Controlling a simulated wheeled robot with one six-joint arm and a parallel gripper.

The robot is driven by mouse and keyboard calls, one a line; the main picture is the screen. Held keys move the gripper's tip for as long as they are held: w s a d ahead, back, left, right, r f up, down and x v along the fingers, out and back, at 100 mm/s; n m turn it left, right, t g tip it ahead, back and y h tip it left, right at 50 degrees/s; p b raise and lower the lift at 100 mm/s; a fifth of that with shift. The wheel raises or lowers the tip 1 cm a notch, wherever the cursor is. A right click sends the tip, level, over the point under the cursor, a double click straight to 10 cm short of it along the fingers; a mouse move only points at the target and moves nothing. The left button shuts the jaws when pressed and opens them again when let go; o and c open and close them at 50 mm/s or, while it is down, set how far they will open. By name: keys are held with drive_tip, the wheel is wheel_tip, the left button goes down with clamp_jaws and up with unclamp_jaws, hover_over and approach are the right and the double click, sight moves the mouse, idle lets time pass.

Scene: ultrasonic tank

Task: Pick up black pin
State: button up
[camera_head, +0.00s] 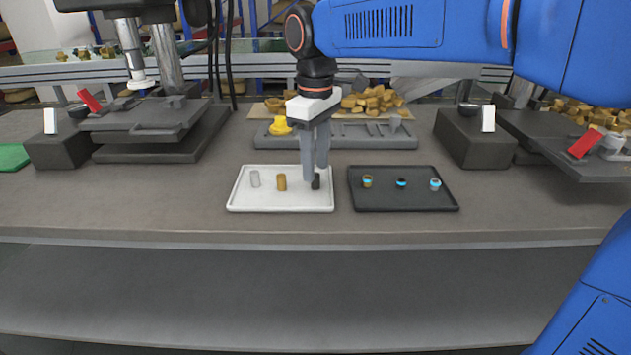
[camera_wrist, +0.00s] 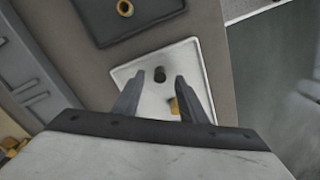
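The black pin (camera_head: 316,182) stands upright on the white tray (camera_head: 243,204), at the right end of a row with a brass pin (camera_head: 281,183) and a clear or silver pin (camera_head: 255,179). My gripper (camera_head: 315,175) points down over the right part of the tray, with a finger partly in front of the black pin. In the wrist view the black pin (camera_wrist: 160,74) lies ahead of the gap between the open fingertips (camera_wrist: 160,76), and no finger clearly touches it. The brass pin (camera_wrist: 174,105) shows near the right finger.
A dark tray (camera_head: 400,205) with several small ringed parts stands right of the white tray. Behind lies a grey holder (camera_head: 350,140) with a yellow piece (camera_head: 280,126). Dark stations stand left (camera_head: 60,150) and right (camera_head: 470,140). The table front is clear.

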sight(316, 174)
drive_tip(key=shift+f, duration=1.05)
clamp_jaws()
drive_tip(key=shift+r, duration=0.1)
wheel_tip(316, 174, up, 10)
